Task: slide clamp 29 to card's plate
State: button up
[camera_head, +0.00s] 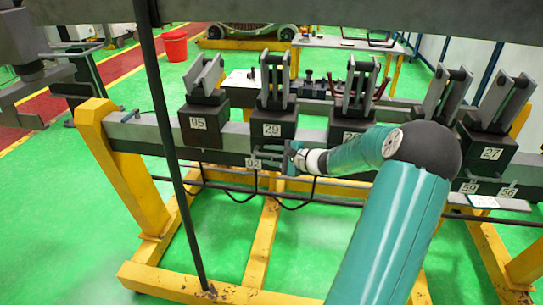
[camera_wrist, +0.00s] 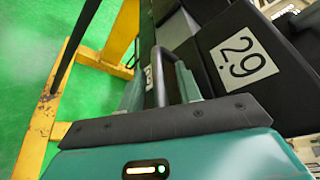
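Clamp 29 (camera_head: 273,128) is a dark block with an upright grey fork on top, standing on the long grey beam. Its "29" label (camera_wrist: 243,57) shows large and tilted at the upper right of the wrist view. My gripper (camera_head: 287,158) is in front of the beam, just below clamp 29. In the wrist view my gripper's two teal fingers (camera_wrist: 159,90) stand apart, with a dark bar handle (camera_wrist: 157,72) between them. A gap shows on the handle's left; contact on the right is unclear. A white card (camera_head: 482,202) lies low at the right; its writing is unreadable.
Clamp 95 (camera_head: 204,126) stands left of clamp 29. Other clamps, including clamp 27 (camera_head: 488,150), stand to the right. Plate 92 (camera_head: 252,163) is below clamp 29; plates 59 (camera_head: 469,188) and 56 (camera_head: 507,192) are at the right. Yellow legs support the beam.

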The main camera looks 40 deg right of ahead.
grip_shut()
jog(key=s+d, duration=0.4)
jog(key=s, duration=0.1)
jog(key=shift+s+d, duration=0.15)
jog(key=shift+s, duration=0.15)
grip_release()
jog(key=v, duration=1.3)
jog(key=shift+s, duration=0.4)
